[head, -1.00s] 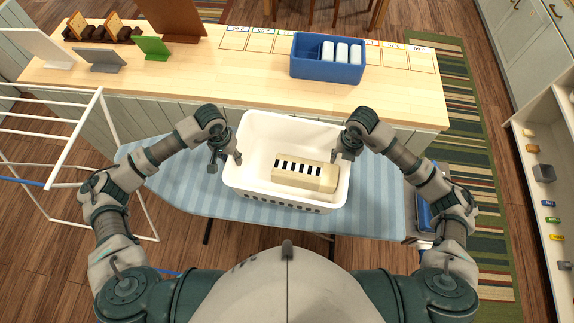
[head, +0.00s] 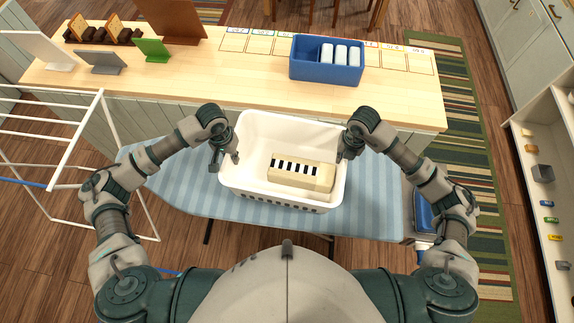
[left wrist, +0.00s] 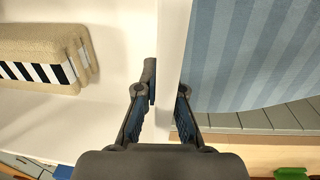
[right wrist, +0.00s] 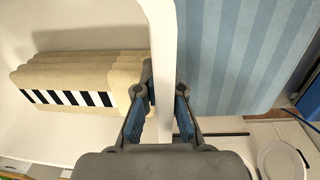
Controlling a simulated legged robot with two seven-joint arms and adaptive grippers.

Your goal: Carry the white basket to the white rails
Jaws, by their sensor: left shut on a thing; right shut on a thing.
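The white basket (head: 250,135) is in the middle of the head view, over the blue striped ironing board (head: 375,200). A beige folded cloth with a black-and-white striped band (head: 300,175) lies inside it. My left gripper (head: 226,163) is shut on the basket's left rim, which runs between its fingers in the left wrist view (left wrist: 168,90). My right gripper (head: 346,150) is shut on the right rim, which shows between its fingers in the right wrist view (right wrist: 166,85). The white rails (head: 75,145) of a rack stand at the left. Whether the basket touches the board is unclear.
A wooden counter (head: 200,85) runs beyond the board, with a blue bin (head: 327,72) and several small stands. White shelves (head: 535,190) stand at the right. A blue and white iron (head: 421,215) sits by the board's right end. Wooden floor shows at lower left.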

